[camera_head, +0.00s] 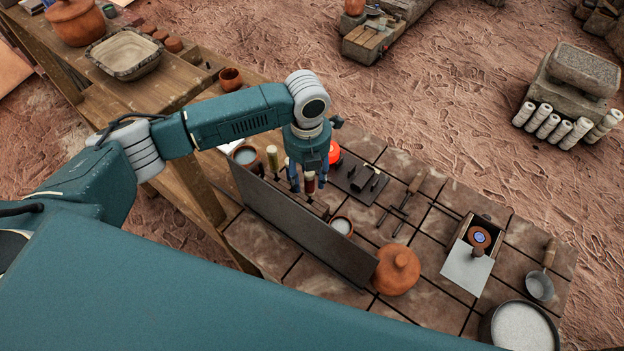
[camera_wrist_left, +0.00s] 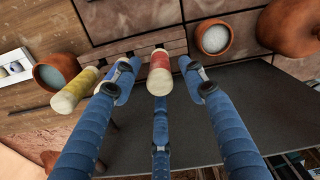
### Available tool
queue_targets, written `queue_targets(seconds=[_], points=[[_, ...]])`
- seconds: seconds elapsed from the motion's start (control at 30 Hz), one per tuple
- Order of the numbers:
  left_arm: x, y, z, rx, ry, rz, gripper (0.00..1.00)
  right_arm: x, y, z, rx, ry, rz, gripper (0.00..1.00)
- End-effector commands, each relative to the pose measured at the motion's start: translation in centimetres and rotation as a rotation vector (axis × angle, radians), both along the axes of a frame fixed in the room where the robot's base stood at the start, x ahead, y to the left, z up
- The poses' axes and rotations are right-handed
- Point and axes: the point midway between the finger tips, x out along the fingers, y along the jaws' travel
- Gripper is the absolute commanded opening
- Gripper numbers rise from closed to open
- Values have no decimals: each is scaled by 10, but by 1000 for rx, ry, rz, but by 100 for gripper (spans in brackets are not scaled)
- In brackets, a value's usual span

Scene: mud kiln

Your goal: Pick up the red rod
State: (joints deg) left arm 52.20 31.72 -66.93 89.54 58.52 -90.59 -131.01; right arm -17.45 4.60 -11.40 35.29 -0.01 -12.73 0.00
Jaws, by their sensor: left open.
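The red rod (camera_wrist_left: 160,73), with cream ends, stands upright between the fingers of my left gripper (camera_wrist_left: 158,82) in the left wrist view. The fingers are open, one on each side of the rod with gaps, and a third finger is just below it. In the head view the red rod (camera_head: 310,182) shows partly between the fingers of my left gripper (camera_head: 308,184), behind a dark upright panel. Its lower end is hidden there. My right gripper is not in view.
A yellow rod (camera_head: 272,157) stands left of the red one. The dark panel (camera_head: 300,230) runs close in front. A box (camera_head: 472,252) stands farther right on the tiled table.

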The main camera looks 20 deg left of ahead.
Motion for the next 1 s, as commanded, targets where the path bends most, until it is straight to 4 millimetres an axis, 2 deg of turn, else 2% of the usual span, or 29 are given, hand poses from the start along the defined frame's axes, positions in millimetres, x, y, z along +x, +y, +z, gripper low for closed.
queue_targets(seconds=[0.1, 0.43, 0.63, 0.93, 1.0], points=[[0, 0, -18, 0, 2, 0, 43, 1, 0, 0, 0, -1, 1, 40], [3, -2, -43, -1, 2, 2, 43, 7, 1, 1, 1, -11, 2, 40], [6, -3, -78, -1, 0, 1, 43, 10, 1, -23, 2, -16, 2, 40], [6, -3, -79, -1, -1, 2, 43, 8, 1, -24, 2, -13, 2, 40], [6, -3, -79, -1, -1, 2, 31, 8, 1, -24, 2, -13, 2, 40]])
